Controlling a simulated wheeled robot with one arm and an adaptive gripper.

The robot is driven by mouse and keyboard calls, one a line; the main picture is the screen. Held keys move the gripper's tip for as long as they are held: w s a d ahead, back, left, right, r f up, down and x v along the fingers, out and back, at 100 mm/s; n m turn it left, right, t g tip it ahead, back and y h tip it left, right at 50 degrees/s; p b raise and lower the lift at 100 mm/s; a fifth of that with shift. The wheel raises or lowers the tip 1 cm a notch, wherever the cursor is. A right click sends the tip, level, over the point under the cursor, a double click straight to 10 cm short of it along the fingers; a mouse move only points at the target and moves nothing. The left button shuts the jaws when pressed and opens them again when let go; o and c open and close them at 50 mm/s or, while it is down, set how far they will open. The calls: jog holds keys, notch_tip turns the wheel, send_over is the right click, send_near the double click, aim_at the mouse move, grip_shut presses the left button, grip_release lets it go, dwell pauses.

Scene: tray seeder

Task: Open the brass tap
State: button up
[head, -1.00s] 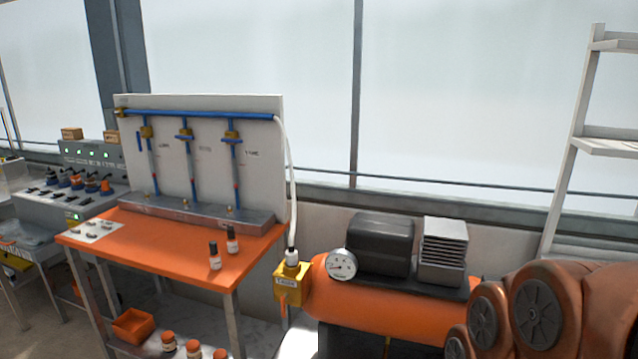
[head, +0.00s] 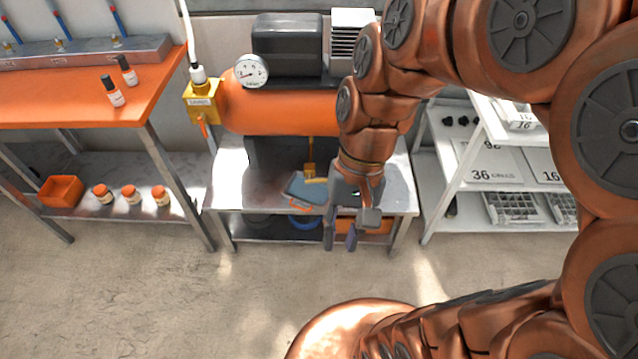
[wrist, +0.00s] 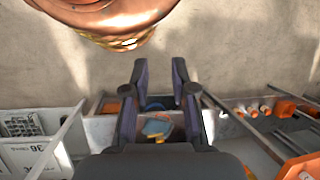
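A small brass-coloured tap (head: 310,160) hangs under the orange tank of the compressor, with a yellow lever-like piece (head: 316,181) at its lower end. Whether it is open or shut cannot be told. My gripper (head: 340,236) is in front of the compressor's bench, lower and to the right of the tap, apart from it. The two dark fingers of my gripper (wrist: 160,70) are spread and empty in the wrist view.
A blue-grey flat item (head: 306,190) lies below the tap on the metal bench (head: 238,190). A yellow valve block (head: 203,103) with an orange lever is at the tank's left. An orange table (head: 75,108) stands left, white shelves (head: 440,190) right.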

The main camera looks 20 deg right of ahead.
jog(key=w+a+f+m+g+y+b, duration=0.1)
jog(key=w+a+f+m+y+b, duration=0.1)
jog(key=w+f+m+y+b, duration=0.3)
jog(key=w+a+f+y+b, duration=0.1)
jog(key=w+a+f+b, duration=0.25)
jog(key=w, duration=0.35)
jog(key=m+t+y+b, duration=0.6)
jog(key=m+b, duration=0.4)
jog(key=b, duration=0.4)
send_over(320, 181)
jog(key=s+a, duration=0.4)
jog(key=s, duration=0.5)
notch_tip(320, 181, down, 18)
jog(key=g+y, duration=0.1)
jog(key=w+d+f+m+t+y+b, duration=0.1)
jog(key=w+d+f+m+t+b, duration=0.5)
jog(key=d+f, duration=0.65)
jog(key=shift+m+g, duration=0.3)
jog(key=shift+w+f+b+x, duration=0.15)
jog(key=shift+b+x, duration=0.4)
jog(key=shift+x, duration=1.75)
jog(key=shift+w+f+b+x, duration=0.15)
jog(key=shift+b+x, duration=0.35)
jog(key=shift+x, duration=1.75)
jog(key=shift+s, duration=0.1)
grip_shut()
